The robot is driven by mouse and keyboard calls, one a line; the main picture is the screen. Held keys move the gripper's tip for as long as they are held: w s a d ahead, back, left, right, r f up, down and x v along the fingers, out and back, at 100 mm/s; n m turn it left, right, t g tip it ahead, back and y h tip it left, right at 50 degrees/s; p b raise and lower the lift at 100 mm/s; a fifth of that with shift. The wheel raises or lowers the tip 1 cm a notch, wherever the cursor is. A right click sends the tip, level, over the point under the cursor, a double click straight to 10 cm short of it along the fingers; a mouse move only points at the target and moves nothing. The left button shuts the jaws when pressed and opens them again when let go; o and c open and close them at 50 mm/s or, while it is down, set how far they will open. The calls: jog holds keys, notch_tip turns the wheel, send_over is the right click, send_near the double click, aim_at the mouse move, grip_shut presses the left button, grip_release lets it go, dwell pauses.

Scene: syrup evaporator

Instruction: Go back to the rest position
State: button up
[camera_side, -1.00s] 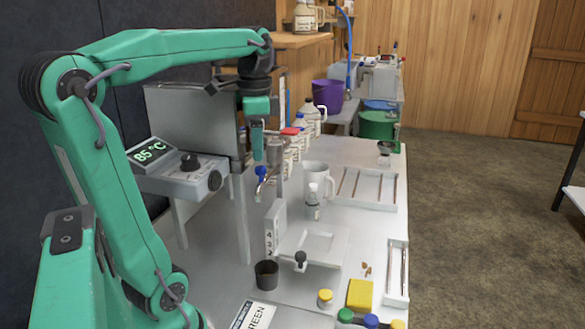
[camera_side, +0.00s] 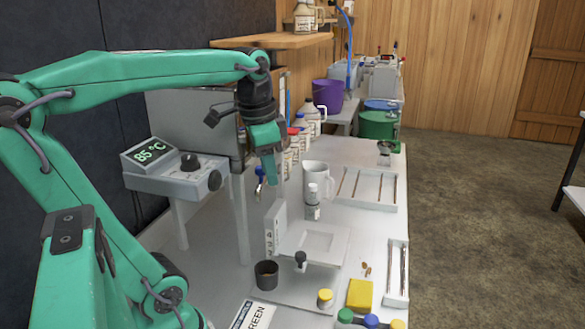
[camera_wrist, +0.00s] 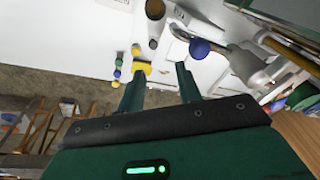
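My gripper (camera_side: 274,178) hangs in the air above the bench, in front of the evaporator (camera_side: 195,115) and close to its blue-handled tap (camera_side: 260,174) in the side picture. In the wrist view my gripper (camera_wrist: 157,82) shows two green fingers well apart with nothing between them. The blue tap knob (camera_wrist: 199,48) lies to the right of the fingers there. My elbow is bent back at the left edge of the side view.
A white mug (camera_side: 317,180), a small bottle (camera_side: 312,208), a dark cup (camera_side: 266,274), a yellow sponge (camera_side: 360,295) and coloured caps (camera_side: 371,321) stand on the white bench. A temperature display (camera_side: 150,154) reads 85 °C. A shelf (camera_side: 270,40) is behind my arm.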

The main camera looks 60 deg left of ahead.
jog(key=s+d+f+n+t, duration=0.2)
jog(key=d+f+t, duration=0.1)
jog(key=d+f, duration=0.3)
jog(key=d, duration=0.2)
jog(key=shift+s+d+f+n+t+h, duration=0.3)
jog(key=shift+d+f+t, duration=0.05)
jog(key=shift+f+t, duration=0.05)
